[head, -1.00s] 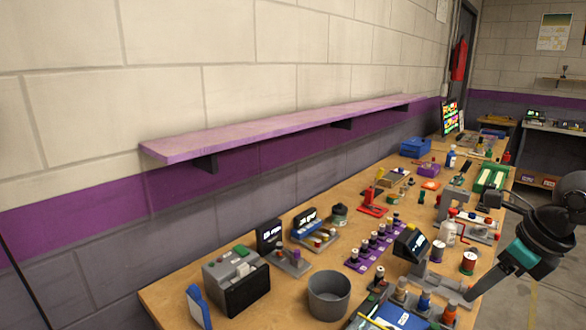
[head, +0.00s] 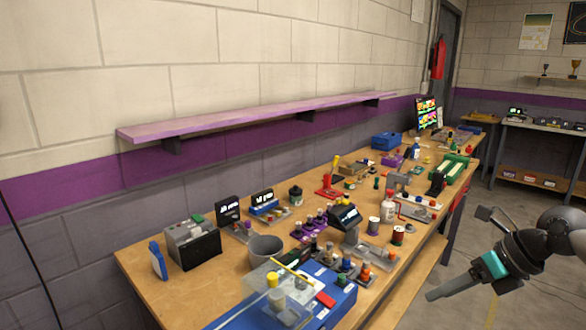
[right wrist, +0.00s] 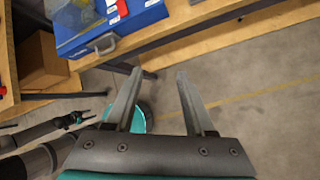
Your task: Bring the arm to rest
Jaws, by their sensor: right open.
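My right gripper (head: 434,294) is off the front edge of the workbench, above the floor at the right of the head view. The right wrist view shows its two fingers apart with nothing between them (right wrist: 160,76). The fingers point toward the bench edge and floor. In that view an arm of mine comes in from the left, and its small gripper (right wrist: 84,117) is too small to read. My left gripper does not show in the head view.
The wooden workbench (head: 142,278) is crowded with several items. A blue case (head: 335,308) lies near its front edge, with a grey bin (head: 266,250) behind it. A purple shelf (head: 250,112) runs along the wall. Bare floor (head: 440,262) lies in front of the bench.

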